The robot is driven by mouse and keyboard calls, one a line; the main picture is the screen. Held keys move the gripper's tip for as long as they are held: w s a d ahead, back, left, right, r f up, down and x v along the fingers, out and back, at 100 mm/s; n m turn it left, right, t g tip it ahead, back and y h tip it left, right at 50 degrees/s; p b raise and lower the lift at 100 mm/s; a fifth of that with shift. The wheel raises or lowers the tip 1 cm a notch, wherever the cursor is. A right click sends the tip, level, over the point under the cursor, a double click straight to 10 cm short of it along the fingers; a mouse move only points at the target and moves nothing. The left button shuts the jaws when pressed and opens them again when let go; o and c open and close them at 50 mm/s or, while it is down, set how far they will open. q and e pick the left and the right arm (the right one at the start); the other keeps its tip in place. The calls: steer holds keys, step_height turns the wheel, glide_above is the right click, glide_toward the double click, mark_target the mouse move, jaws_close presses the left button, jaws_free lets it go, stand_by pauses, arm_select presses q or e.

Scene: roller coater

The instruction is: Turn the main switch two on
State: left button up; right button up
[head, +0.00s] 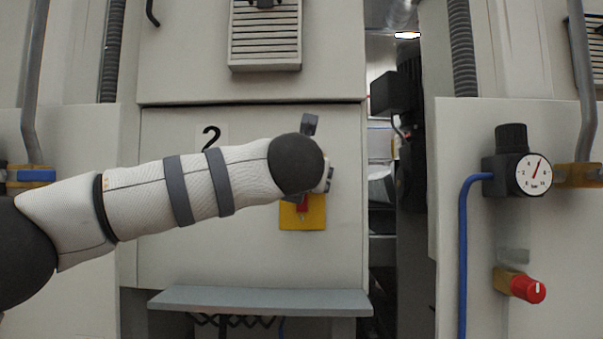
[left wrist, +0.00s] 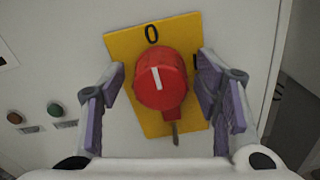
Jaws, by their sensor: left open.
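The main switch is a red rotary knob (left wrist: 161,80) on a yellow plate (left wrist: 122,48), fixed to the grey cabinet panel marked 2. In the left wrist view a "0" is on the plate above the knob, and the knob's white mark points up toward it, tilted slightly left. A thin metal piece sticks out below the knob. My left gripper (left wrist: 161,92) is open, its purple-padded fingers on either side of the knob with gaps. In the head view my left arm partly covers the knob (head: 302,203) and the yellow plate (head: 312,217). My right gripper is not in view.
A grey shelf (head: 260,300) juts out below the plate. To the right, past a gap between cabinets, are a pressure gauge (head: 533,174), a blue hose (head: 464,250) and a red-handled valve (head: 527,289). Small buttons (left wrist: 55,109) show at left in the wrist view.

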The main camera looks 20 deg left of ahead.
arm_select(q)
steer(key=c, duration=1.1)
steer(key=shift+c, duration=0.2)
steer(key=shift+r, duration=0.1)
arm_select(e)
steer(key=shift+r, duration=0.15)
